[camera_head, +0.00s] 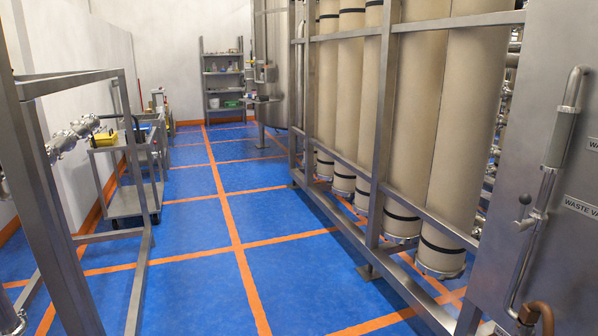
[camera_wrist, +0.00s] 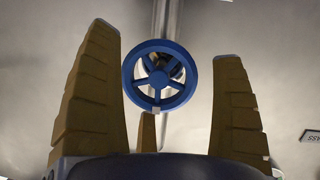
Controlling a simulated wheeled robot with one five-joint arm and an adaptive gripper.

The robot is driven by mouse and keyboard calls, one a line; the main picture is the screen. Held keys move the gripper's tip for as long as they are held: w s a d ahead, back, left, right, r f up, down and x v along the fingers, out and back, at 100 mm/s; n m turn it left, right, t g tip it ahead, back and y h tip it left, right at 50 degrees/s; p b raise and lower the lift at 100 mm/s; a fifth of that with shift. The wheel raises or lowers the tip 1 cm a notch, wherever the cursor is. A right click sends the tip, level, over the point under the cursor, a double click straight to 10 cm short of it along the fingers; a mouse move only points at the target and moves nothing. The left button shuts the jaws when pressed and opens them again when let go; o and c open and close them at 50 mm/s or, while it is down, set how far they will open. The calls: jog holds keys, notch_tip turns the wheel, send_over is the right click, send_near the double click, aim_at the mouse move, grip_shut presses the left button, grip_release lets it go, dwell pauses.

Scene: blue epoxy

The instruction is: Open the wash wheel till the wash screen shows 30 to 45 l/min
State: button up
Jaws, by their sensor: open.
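A blue spoked handwheel (camera_wrist: 159,79) is in the middle of the wrist view, facing me in front of a vertical metal pipe. My gripper (camera_wrist: 163,44) is open, with one yellow-brown finger left of the wheel and one right of it. A third, shorter-looking finger shows below the wheel, its tip near the lower rim. Gaps show between the wheel and the side fingers; I cannot tell whether the lower finger touches the rim. The head view shows neither my gripper nor this wheel. No wash screen is readable in either view.
A steel panel (camera_head: 562,225) with a vertical pipe and waste label stands at the right. Tall beige cylinders (camera_head: 440,130) stand in a steel frame beside it. A cart (camera_head: 128,200) is at left and a shelf (camera_head: 222,85) at the back. Blue floor between is clear.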

jog(key=b+v, duration=0.2)
jog(key=f+b+v, duration=0.1)
jog(key=v, duration=0.1)
jog(key=b+v, duration=0.1)
jog(key=b, duration=0.1)
jog(key=shift+s+a+b, duration=0.35)
jog(key=shift+a, duration=0.15)
jog(key=v, duration=1.2)
jog(key=shift+f, duration=0.1)
jog(key=shift+w, duration=0.1)
